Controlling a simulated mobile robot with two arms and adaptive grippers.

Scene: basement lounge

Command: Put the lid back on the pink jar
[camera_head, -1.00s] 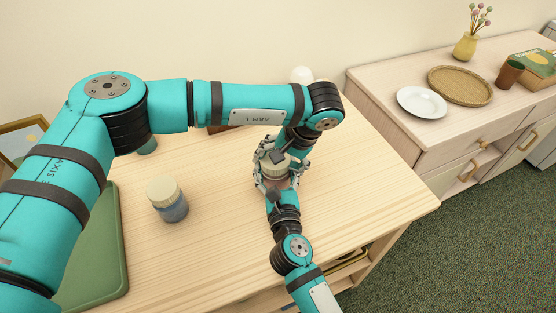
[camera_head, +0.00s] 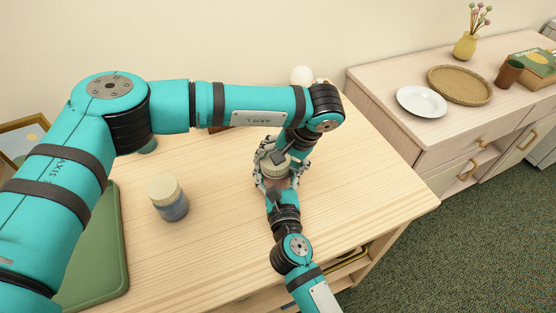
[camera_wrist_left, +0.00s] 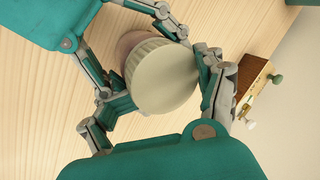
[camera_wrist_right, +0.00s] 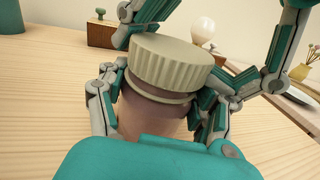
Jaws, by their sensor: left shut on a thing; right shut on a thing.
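The pink jar (camera_wrist_right: 150,108) stands on the wooden table with my right gripper (camera_wrist_right: 160,115) shut around its body. The cream ribbed lid (camera_wrist_right: 172,62) is at the jar's mouth and looks slightly tilted, with a lighter ring showing below it. My left gripper (camera_wrist_left: 165,85) is shut on the lid, which also shows in the left wrist view (camera_wrist_left: 163,78). In the head view the lid (camera_head: 274,166) sits over the jar between both grippers, and the arms partly hide it. Whether the lid is fully seated I cannot tell.
A blue jar with a cream lid (camera_head: 169,205) stands to the left on the table (camera_head: 215,245). A green mat (camera_head: 95,255) lies at the left. A white round bulb (camera_wrist_right: 203,28) and a wooden box (camera_wrist_right: 101,33) are behind. A sideboard (camera_head: 405,130) stands at the right.

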